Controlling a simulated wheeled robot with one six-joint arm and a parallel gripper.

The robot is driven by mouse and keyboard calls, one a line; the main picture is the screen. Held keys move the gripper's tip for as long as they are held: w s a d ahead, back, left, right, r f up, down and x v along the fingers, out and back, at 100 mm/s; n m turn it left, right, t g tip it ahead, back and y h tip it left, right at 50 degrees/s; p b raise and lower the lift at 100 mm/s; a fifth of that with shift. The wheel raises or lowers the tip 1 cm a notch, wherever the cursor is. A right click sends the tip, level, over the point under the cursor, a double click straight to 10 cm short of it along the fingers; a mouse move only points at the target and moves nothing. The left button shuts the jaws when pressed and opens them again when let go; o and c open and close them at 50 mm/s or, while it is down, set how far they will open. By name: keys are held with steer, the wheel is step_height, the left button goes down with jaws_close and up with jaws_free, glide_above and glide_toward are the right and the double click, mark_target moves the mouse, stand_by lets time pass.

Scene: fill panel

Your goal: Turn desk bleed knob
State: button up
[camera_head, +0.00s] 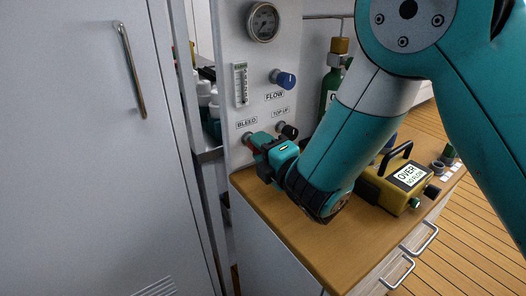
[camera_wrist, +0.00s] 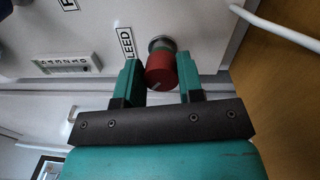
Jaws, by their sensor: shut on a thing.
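The red bleed knob (camera_wrist: 161,72) sticks out of the white panel beside the partly covered BLEED label (camera_wrist: 127,42) in the wrist view. My gripper (camera_wrist: 160,80) has one finger on each side of the knob and is shut on it. A light mark shows on the knob's end. In the head view, my gripper (camera_head: 262,147) reaches the lower left of the panel (camera_head: 226,75), just below the BLEED label, and hides most of the knob.
The black TOP UP knob (camera_head: 288,131) is close to the right of my gripper. Above are the blue FLOW knob (camera_head: 284,79), a flow tube (camera_head: 241,84) and a round gauge (camera_head: 263,22). A yellow OVER box (camera_head: 393,185) stands on the wooden desk (camera_head: 262,199).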

steer(key=m+b, duration=0.2)
steer(key=m, duration=0.2)
steer(key=shift+w+m, duration=0.1)
steer(key=shift+m, duration=0.2)
steer(key=shift+w+d+m+t+h+b, duration=0.15)
steer(key=shift+d+m+t+h+b, duration=0.2)
steer(key=shift+m, duration=0.35)
steer(key=shift+a+f+m, duration=0.2)
steer(key=shift+a+m, duration=0.1)
steer(key=shift+a, duration=0.1)
steer(key=shift+s+r+m+b, duration=0.1)
steer(key=shift+s+m+b, duration=0.1)
steer(key=shift+m+b, duration=0.25)
steer(key=shift+a, duration=0.1)
